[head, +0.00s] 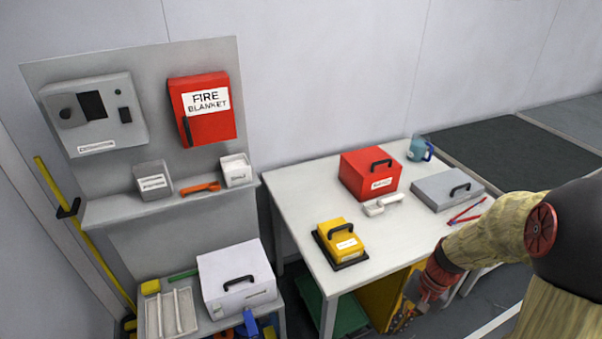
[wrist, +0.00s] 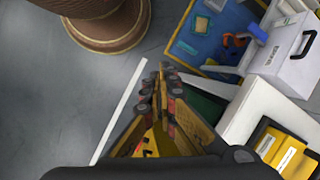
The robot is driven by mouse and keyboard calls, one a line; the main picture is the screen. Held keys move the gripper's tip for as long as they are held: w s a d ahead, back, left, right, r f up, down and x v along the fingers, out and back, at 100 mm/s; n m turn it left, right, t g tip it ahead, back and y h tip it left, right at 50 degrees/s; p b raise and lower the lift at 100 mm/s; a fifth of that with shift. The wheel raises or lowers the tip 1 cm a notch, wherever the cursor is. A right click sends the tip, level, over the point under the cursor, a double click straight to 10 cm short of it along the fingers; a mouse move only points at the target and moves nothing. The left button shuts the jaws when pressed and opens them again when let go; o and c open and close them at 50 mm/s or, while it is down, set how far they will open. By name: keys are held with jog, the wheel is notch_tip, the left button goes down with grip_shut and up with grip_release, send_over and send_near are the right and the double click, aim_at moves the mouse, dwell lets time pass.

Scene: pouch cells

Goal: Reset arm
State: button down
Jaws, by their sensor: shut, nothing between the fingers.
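My arm comes in from the right side of the head view. My gripper (head: 420,297) hangs low in front of the white table's front edge, below the level of its top. In the wrist view my gripper (wrist: 160,82) points down over the grey floor. Its fingers meet at the tips, with nothing between them.
The white table (head: 300,199) holds a yellow case (head: 340,238), red box (head: 369,175), grey case (head: 447,190), white handset (head: 383,204) and blue mug (head: 418,150). A white box (head: 236,279) stands on a low shelf at left. Open floor (wrist: 70,120) shows in the wrist view.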

jog(key=s+a+r+n+t+h, duration=0.1)
jog(key=s+a+r+n+t, duration=0.1)
jog(key=r, duration=0.6)
jog(key=s+a+r+n+t+h, duration=0.1)
jog(key=s+a+r+n+t, duration=0.1)
jog(key=s+r, duration=0.3)
jog(key=s+a+r+n+t+h, duration=0.1)
jog(key=s+a+r+n+t, duration=0.1)
jog(key=r, duration=1)
jog(key=shift+s+r+n+t, duration=0.15)
jog(key=shift+s+n+t, duration=0.3)
jog(key=shift+s, duration=0.25)
